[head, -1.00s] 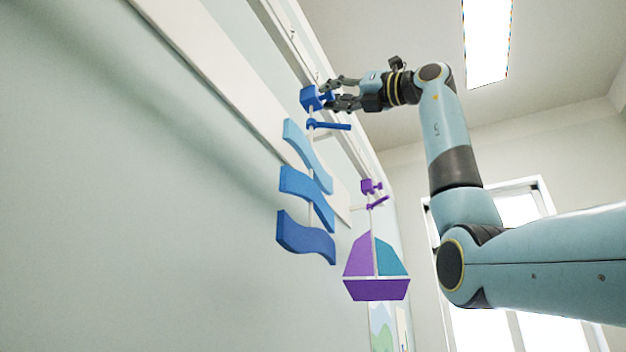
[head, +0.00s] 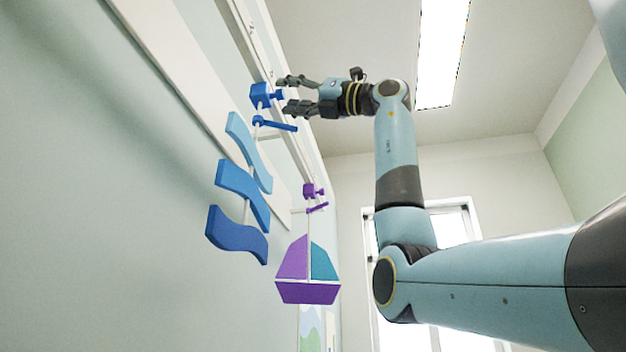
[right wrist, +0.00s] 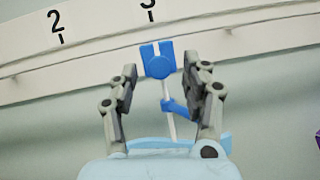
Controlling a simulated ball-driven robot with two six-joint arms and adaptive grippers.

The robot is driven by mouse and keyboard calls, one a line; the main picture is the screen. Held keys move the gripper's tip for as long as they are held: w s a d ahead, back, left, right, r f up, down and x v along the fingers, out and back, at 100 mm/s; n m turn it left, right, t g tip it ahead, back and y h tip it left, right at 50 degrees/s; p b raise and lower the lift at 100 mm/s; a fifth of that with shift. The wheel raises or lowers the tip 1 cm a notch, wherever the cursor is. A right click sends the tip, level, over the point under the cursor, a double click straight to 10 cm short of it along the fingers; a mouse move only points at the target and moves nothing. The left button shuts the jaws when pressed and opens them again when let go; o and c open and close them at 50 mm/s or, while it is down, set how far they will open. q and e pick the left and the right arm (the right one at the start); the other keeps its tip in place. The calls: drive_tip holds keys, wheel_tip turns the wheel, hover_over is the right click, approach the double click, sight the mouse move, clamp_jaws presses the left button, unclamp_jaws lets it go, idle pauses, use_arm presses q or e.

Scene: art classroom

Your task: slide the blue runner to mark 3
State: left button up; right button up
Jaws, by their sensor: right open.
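The blue runner (head: 261,96) sits on the white wall rail, with a wave mobile (head: 242,190) of several blue pieces hanging below it. In the right wrist view, the runner (right wrist: 158,60) is close below mark 3 (right wrist: 148,6) and appears nearly in line with its tick; mark 2 (right wrist: 57,20) is to the left. My right gripper (head: 288,95) is open, its fingertips near the runner's knob. In the wrist view the fingers (right wrist: 162,82) stand apart on both sides of the runner, with visible gaps. My left gripper is not in view.
A purple runner (head: 310,190) with a hanging sailboat (head: 308,272) is farther along the rail (head: 285,125). A blue bar (head: 275,124) sticks out just under the blue runner. The room right of the rail is open, with a window behind my arm.

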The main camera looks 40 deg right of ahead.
drive_tip(key=v, duration=1)
drive_tip(key=shift+d, duration=0.1)
